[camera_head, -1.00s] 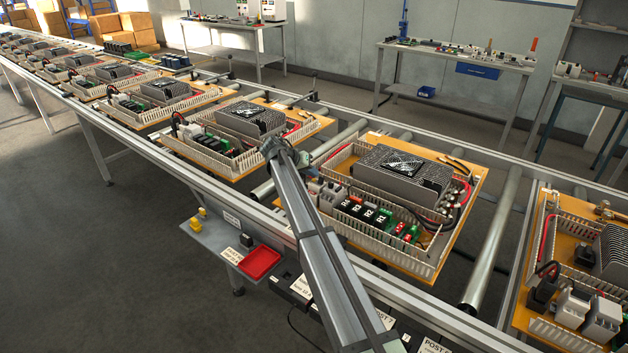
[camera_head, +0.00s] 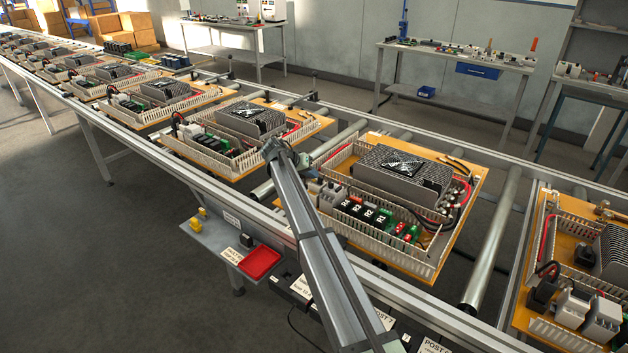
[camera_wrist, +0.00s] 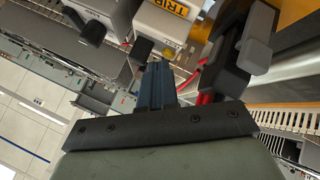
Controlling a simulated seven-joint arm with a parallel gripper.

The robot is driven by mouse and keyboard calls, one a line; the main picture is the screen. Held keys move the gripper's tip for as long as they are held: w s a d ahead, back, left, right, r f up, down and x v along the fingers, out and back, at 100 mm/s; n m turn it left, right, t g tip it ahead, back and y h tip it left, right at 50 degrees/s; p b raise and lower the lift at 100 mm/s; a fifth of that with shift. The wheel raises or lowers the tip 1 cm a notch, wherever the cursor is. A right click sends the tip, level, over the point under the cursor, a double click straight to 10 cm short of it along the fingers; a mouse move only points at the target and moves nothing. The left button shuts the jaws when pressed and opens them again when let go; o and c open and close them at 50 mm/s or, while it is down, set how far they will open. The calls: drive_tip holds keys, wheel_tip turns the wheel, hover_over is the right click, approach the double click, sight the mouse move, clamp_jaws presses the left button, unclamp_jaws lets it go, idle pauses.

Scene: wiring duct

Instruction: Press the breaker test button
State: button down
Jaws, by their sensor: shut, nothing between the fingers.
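In the wrist view, my gripper (camera_wrist: 156,68) has its narrow dark blue-grey fingers closed together, with nothing between them. Just beyond the fingertips is a light grey breaker-like block (camera_wrist: 158,28) with a yellow label reading TRIP (camera_wrist: 173,7). Dark knobs or plugs sit by its edge near the fingertips. In the head view, a grey block (camera_head: 330,196) stands at the left end of the middle board, close to my wrist; my fingers are too small to tell there.
The middle board (camera_head: 467,185) carries a vented power supply (camera_head: 400,172), slotted white ducts, relays and red and black wires. In the wrist view, dark grey blocks (camera_wrist: 250,55) and red wires lie close right of my fingers. A red tray (camera_head: 260,262) is at the conveyor's front.

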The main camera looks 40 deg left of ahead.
sight(311, 182)
idle(0.5)
drive_tip(key=shift+r, duration=0.8)
drive_tip(key=shift+r, duration=2.45)
